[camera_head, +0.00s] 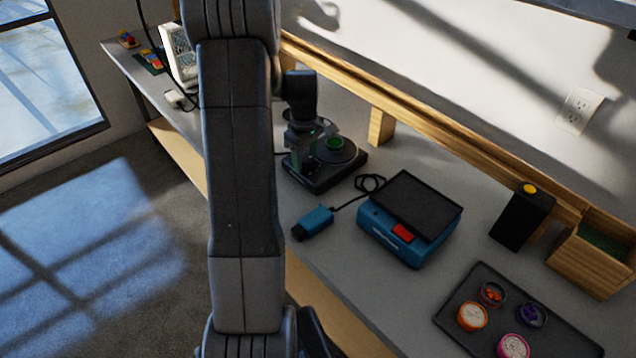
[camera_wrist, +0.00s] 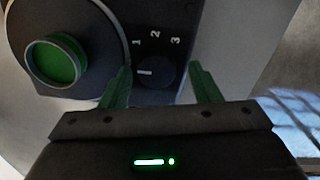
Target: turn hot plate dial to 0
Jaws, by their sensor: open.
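The hot plate (camera_head: 318,185) is a dark unit with a round top on the workbench, below my wrist in the head view. Its black dial (camera_wrist: 158,73) shows in the wrist view, with numbers 1, 2 and 3 printed around its upper side. The dial's white mark lies on its left side and points left. No 0 is readable. My gripper (camera_wrist: 161,68) is open, with one green finger at each side of the dial; whether they touch it I cannot tell. A green round container (camera_wrist: 55,61) sits on the hot plate's top, also visible in the head view (camera_head: 334,144).
A blue box with a dark top (camera_head: 405,220) and a small blue device (camera_head: 315,221) on a cable stand to the right. A black tray (camera_head: 480,275) holds several small round containers. A wooden ledge (camera_head: 430,105) runs along the wall behind.

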